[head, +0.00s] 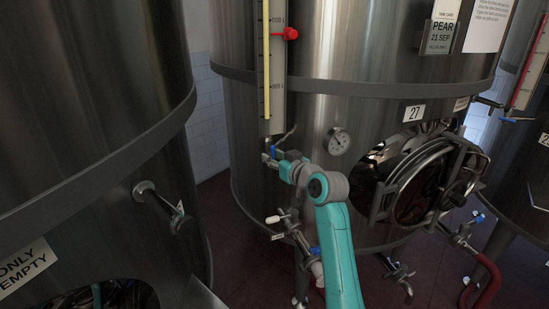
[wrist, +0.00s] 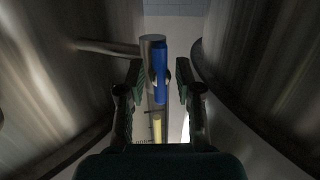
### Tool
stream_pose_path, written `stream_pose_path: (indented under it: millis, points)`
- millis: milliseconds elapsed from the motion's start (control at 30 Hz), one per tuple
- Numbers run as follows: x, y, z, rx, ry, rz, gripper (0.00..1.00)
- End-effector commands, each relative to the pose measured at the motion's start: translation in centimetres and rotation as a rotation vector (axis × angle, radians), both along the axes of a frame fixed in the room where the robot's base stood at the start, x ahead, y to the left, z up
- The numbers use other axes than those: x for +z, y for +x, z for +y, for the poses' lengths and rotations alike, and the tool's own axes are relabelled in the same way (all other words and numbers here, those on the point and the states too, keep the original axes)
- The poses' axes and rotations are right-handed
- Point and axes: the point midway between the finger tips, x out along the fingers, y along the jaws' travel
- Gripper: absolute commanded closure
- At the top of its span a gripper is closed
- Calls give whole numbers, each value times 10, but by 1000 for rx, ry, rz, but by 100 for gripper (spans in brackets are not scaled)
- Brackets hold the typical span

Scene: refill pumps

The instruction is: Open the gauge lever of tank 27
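Tank 27 (head: 320,90) is the large steel tank in the middle of the head view, with a "27" label (head: 414,113). Its upright level gauge (head: 266,60) has a yellow column and a red marker. The small blue gauge lever (head: 273,150) is at the gauge's lower end, partly hidden by my gripper (head: 271,156). In the wrist view the blue lever (wrist: 161,72) lies lengthwise beside a grey metal fitting (wrist: 149,55), in line with the yellow column (wrist: 157,128). My gripper (wrist: 159,75) is open, its fingers on either side of the lever with gaps showing.
A white-handled valve (head: 281,217) is below. Another steel tank (head: 90,100) stands close on the left. A narrow gap separates the tanks.

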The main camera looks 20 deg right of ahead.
Motion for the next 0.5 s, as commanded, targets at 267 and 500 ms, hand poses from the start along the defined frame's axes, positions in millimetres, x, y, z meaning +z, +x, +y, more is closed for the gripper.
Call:
stream_pose_path:
  millis: [267,500]
  points:
    - [1,0,0,0,1,-2,60]
    - [3,-20,-7,-2,0,-2,60]
